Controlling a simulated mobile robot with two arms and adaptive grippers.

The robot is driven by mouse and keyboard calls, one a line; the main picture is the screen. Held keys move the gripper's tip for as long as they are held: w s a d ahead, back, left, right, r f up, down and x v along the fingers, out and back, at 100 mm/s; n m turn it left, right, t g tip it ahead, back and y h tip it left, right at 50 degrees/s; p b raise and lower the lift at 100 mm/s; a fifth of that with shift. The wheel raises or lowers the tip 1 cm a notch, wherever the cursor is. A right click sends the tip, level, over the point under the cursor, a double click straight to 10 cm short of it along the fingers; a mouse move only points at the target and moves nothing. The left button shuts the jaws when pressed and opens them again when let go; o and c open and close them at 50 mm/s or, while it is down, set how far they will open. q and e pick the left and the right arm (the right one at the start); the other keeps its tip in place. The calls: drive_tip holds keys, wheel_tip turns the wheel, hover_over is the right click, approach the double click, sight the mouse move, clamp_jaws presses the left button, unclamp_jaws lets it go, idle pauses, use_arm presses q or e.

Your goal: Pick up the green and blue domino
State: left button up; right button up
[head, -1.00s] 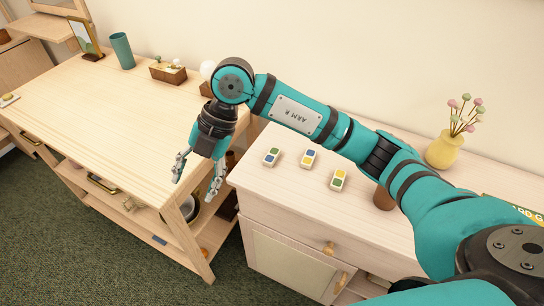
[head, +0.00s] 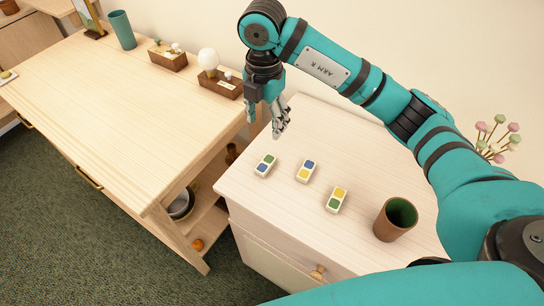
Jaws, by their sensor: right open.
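The green and blue domino (head: 265,165) lies flat on the white wooden cabinet top (head: 290,225), the leftmost of three dominoes, near the cabinet's left edge. Its green half faces the wall and its blue half faces me. My right gripper (head: 266,126) is open and empty, pointing down, above and a little beyond the domino in the picture. It does not touch the domino, and no part of the domino is hidden. My left gripper is not in view.
A blue and yellow domino (head: 305,171) and a yellow and green domino (head: 337,199) lie to the right. A brown cup (head: 395,220) with a green inside stands further right. A wooden desk (head: 120,110) stands left, with a teal cup (head: 122,30) and planters (head: 220,84) at its back.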

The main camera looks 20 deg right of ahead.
wheel_tip(320, 180, down, 6)
drive_tip(key=p, duration=0.2)
hover_over(265, 164)
drive_tip(key=f, duration=0.4)
drive_tip(key=shift+s, duration=0.3)
drive_tip(key=shift+f, duration=0.8)
drive_tip(key=f, duration=0.2)
drive_tip(key=f+p, duration=0.1)
drive_tip(key=shift+w+f, duration=0.25)
drive_tip(key=shift+f, duration=0.45)
drive_tip(key=shift+c, duration=0.2)
drive_tip(key=c, duration=1)
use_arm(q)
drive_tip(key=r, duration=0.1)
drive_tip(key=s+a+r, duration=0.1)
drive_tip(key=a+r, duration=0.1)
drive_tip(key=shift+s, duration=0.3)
